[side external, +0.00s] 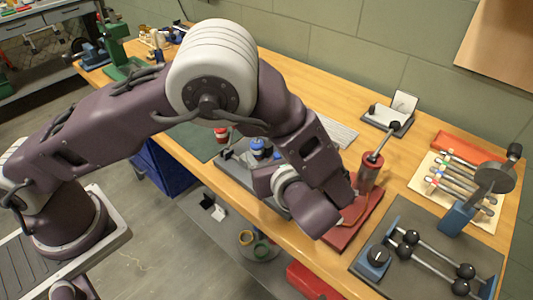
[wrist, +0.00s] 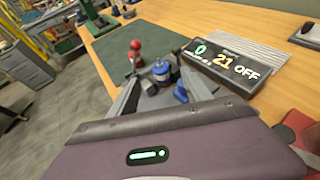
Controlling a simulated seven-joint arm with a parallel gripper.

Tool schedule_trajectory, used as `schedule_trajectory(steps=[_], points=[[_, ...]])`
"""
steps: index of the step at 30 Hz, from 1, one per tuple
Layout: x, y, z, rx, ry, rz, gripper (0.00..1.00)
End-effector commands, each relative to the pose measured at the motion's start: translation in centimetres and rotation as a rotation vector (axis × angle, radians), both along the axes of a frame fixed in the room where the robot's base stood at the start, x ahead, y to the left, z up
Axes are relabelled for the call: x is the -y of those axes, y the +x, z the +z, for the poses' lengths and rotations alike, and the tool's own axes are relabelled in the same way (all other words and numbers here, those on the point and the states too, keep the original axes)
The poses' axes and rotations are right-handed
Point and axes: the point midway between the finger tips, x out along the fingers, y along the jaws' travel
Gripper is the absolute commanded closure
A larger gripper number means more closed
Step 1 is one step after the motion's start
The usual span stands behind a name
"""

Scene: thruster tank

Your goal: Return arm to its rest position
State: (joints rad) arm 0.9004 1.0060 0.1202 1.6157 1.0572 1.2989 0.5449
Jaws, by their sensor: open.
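My arm reaches from the left across the side external view and bends down over the bench's front edge. Its purple wrist is over the bench near the red base plate (side external: 352,222). In the wrist view a purple part of my arm with a lit green strip fills the bottom. I see nothing held.
A grey fixture with a blue-topped part (wrist: 161,69) and red knob (wrist: 135,46) stands beside a black display box (wrist: 220,67). A red cylinder with a lever (side external: 370,172), tool rack (side external: 462,185) and dark mat (side external: 425,240) lie right.

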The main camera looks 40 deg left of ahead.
Motion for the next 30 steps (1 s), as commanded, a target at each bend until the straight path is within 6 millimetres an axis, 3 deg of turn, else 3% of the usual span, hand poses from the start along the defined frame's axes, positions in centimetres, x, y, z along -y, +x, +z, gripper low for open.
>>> schedule_trajectory(steps=[5, 8, 12, 17, 21, 24, 30], points=[[-0.4, -0.1, 0.5, 0.007, -0.025, 0.025, 0.43], [-2.5, -1.2, 3.2, 0.047, -0.158, 0.162, 0.43], [-6.8, -5.4, 8.8, 0.174, -0.497, 0.507, 0.43], [-9.6, -12.1, 14.2, 0.397, -0.913, 0.913, 0.43], [-9.7, -17.8, 17.3, 0.638, -1.266, 1.223, 0.43], [-9.0, -20.5, 18.4, 0.794, -1.47, 1.38, 0.43], [-8.0, -22.5, 19.0, 0.953, -1.671, 1.513, 0.43]])
